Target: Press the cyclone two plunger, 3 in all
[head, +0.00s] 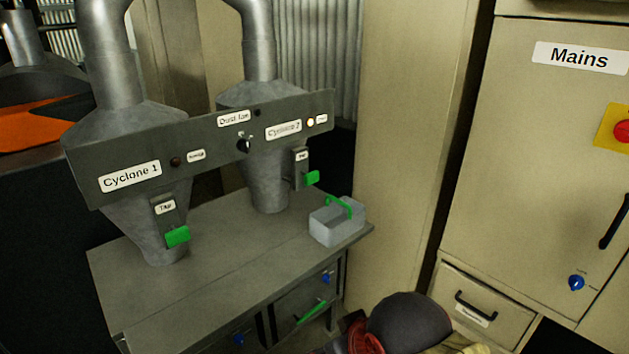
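The Cyclone 2 unit (267,180) is a grey metal funnel behind the labelled panel (215,150), on the right half of a grey bench. A small bracket on its right side carries a label that seems to read "Tap" and a green plunger (312,178), which sticks out. Nothing touches this plunger. The Cyclone 1 unit (150,225) stands to the left with a similar green plunger (178,237) under its "Tap" label. A small lamp (310,122) beside the "Cyclone 2" label is lit. My gripper cannot be made out in this view.
A grey box with a green handle (337,225) sits at the bench's right corner, below and right of the Cyclone 2 plunger. The bench top (215,250) is otherwise clear in front. A beige cabinet marked "Mains" (540,150) with a red button (623,131) stands right.

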